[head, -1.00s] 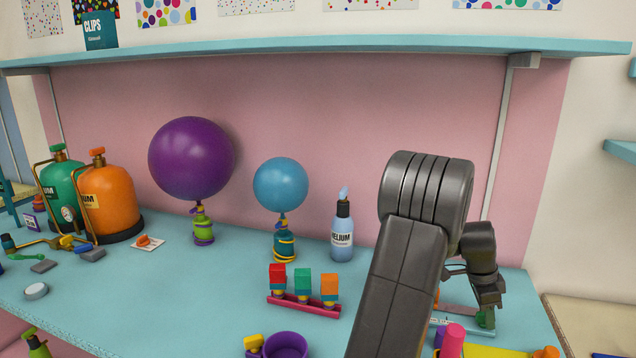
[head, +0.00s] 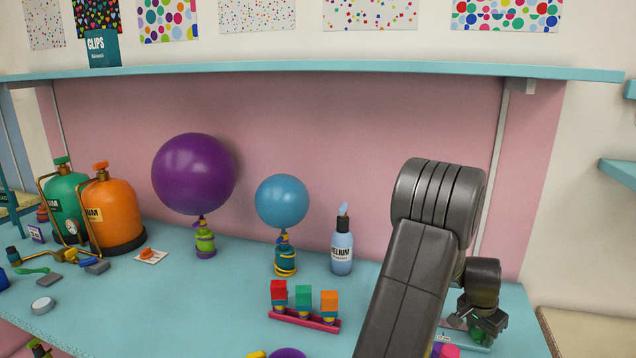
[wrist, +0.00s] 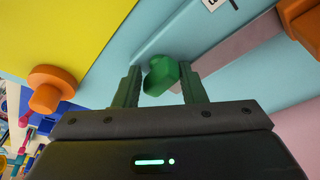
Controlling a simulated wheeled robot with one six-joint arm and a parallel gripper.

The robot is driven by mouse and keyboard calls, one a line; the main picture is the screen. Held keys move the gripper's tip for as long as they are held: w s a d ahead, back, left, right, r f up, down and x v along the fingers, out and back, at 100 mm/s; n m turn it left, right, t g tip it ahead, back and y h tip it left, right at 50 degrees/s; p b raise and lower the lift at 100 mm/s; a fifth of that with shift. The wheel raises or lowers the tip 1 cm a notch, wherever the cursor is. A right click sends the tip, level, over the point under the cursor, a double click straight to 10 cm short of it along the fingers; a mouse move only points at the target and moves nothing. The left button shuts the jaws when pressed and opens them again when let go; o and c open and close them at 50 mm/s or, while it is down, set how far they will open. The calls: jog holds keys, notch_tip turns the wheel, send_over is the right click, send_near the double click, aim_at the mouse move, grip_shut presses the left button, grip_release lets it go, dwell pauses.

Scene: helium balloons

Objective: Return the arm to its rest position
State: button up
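My gripper (head: 480,318) is at the lower right of the head view, low over the table's right part, with my arm bent above it. In the wrist view its two fingers (wrist: 161,88) are spread apart. A green knob-like piece (wrist: 162,75) lies between and just beyond the fingertips, and I see no clear grip on it. The piece also shows in the head view (head: 477,335), partly hidden by my gripper. My arm hides part of the table behind it.
A purple balloon (head: 194,174) and a blue balloon (head: 282,201) stand on small weights. A helium bottle (head: 342,252), a pink rack of coloured blocks (head: 304,320) and an orange tank (head: 113,214) are on the table. A shelf (head: 300,69) runs above. A yellow surface (wrist: 50,35) shows in the wrist view.

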jog(key=shift+n+p, duration=0.6)
jog(key=shift+n, duration=0.1)
jog(key=shift+r, duration=0.15)
